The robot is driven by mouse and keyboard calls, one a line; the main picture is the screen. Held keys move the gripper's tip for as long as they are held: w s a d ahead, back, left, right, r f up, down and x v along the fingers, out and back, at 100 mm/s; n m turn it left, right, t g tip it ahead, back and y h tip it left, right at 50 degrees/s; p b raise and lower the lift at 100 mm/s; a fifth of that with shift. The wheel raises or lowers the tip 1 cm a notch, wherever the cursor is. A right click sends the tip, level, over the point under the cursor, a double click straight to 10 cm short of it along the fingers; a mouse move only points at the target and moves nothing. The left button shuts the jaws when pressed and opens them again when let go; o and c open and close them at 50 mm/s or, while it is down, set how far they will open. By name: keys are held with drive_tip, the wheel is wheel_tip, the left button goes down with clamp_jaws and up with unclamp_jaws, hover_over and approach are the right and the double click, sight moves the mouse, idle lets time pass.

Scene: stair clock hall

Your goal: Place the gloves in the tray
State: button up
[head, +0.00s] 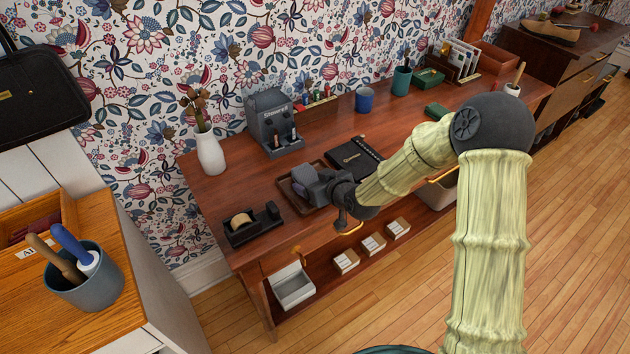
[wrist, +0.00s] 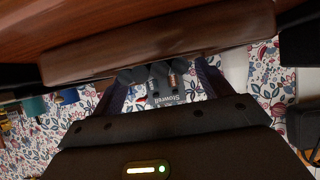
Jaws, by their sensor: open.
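The brown tray (head: 287,190) lies on the desk, left of the dark folder. In the wrist view its rim (wrist: 160,42) runs across the upper part of the picture. My gripper (head: 312,186) is open at the tray, low over it, and hides much of its inside. In the wrist view the jaws (wrist: 160,82) are spread apart at the rim. Dark rounded lumps (wrist: 150,74) show by the rim between the jaws; they may be the gloves, but I cannot tell for certain. No gloves can be made out clearly in the head view.
A grey machine (head: 272,122) and a white vase (head: 209,150) stand behind the tray. A black tape dispenser (head: 252,224) is to its left, the dark folder (head: 352,157) to its right. A blue cup (head: 364,99) stands farther back. Small boxes (head: 372,243) sit below.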

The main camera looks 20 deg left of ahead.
drive_tip(key=v, duration=1.2)
drive_tip(key=shift+s, duration=0.1)
